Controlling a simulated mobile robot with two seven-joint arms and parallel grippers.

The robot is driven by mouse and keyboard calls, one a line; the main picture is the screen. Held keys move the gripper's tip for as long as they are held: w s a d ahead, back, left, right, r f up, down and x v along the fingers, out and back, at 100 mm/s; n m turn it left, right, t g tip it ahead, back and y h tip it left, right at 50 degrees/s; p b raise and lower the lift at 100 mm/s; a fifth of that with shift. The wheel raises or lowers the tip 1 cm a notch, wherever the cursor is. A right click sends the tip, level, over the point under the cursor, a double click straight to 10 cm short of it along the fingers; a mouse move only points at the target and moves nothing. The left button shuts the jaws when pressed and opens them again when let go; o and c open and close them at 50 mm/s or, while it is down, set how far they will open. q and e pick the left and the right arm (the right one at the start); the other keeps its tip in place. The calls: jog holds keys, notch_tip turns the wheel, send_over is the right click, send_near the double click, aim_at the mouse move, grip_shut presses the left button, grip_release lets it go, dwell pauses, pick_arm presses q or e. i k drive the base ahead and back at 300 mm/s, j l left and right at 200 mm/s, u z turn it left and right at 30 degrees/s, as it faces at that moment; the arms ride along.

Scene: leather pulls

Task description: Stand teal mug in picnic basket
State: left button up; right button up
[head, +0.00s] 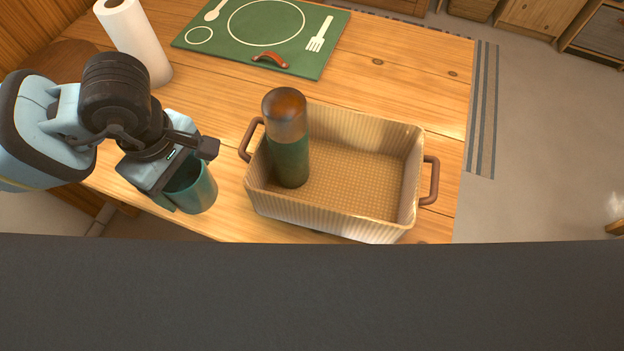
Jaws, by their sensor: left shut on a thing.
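The teal mug (199,194) is at the left of the picnic basket, with its opening facing up. My left gripper (188,165) is shut on the mug and covers part of its rim. I cannot tell whether the mug touches the table or hangs just above it. The cream ribbed picnic basket (331,218) stands on the table with a brown handle at each end. A green bottle with a brown top (289,160) stands upright inside the basket at its left end. The rest of the basket floor is bare. My right gripper is not in view.
The wooden table (408,85) has free room behind the basket. A green placemat (285,50) with printed cutlery lies at the back, with a brown leather pull (270,60) on it. A white paper roll (136,42) stands at the back left. The table's right edge is near the basket.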

aim_at(360, 198)
jog(key=k+l+u, duration=0.15)
jog(key=u, duration=0.35)
jog(key=k+l+u, duration=0.2)
jog(key=k+u, duration=0.3)
jog(key=z, duration=0.45)
jog(key=k+l+z, duration=0.1)
jog(key=z, duration=0.35)
jog(key=l+z, duration=0.15)
jog(key=z, duration=0.35)
